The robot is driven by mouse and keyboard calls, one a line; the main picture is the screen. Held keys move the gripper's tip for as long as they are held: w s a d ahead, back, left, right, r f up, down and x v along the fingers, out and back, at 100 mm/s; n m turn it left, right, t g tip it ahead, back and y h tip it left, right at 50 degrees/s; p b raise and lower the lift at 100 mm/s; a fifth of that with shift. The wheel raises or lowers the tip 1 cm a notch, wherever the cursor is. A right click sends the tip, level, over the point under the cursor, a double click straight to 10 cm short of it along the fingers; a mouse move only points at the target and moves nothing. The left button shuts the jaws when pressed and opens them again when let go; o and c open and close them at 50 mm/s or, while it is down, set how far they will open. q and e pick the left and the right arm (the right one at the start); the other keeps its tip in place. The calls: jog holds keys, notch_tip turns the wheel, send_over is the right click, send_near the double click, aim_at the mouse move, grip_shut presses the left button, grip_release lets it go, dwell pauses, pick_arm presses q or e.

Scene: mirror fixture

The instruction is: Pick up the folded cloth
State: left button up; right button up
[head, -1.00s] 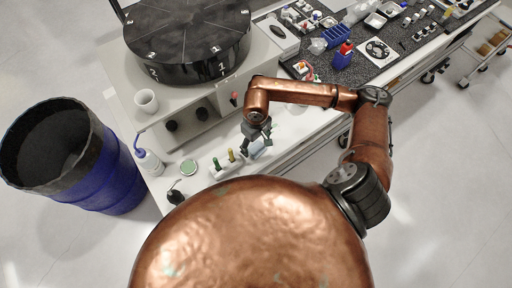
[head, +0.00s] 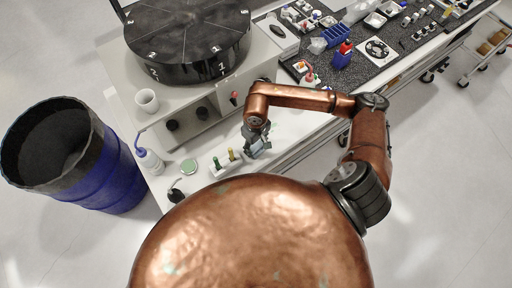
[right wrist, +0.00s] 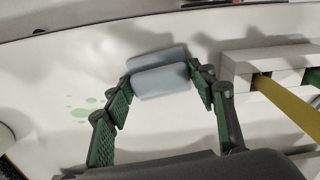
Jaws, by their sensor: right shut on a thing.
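The folded cloth, light grey-blue, sits between the two fingers of my right gripper; it shows in the right wrist view (right wrist: 162,82) and as a small pale patch in the head view (head: 262,148). My right gripper (head: 256,141) is shut on it above the white bench top near its front edge. In the right wrist view the green-padded fingers of the gripper (right wrist: 163,84) are on either side of the cloth. I cannot tell whether the cloth still touches the bench. My left gripper is not in view.
A white holder with green and yellow-topped sticks (head: 226,164) stands just left of the gripper. A round black carousel (head: 188,40) stands behind. A blue bin (head: 105,180) stands on the floor.

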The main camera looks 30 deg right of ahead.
jog(key=shift+r, duration=0.1)
jog(key=shift+c, duration=0.2)
jog(key=shift+r, duration=0.2)
notch_tip(320, 180, up, 2)
jog(key=shift+w+r, duration=0.1)
jog(key=s+a+r, duration=0.2)
jog(key=s+r, duration=0.8)
jog(key=s, duration=0.4)
jog(key=shift+a, duration=0.4)
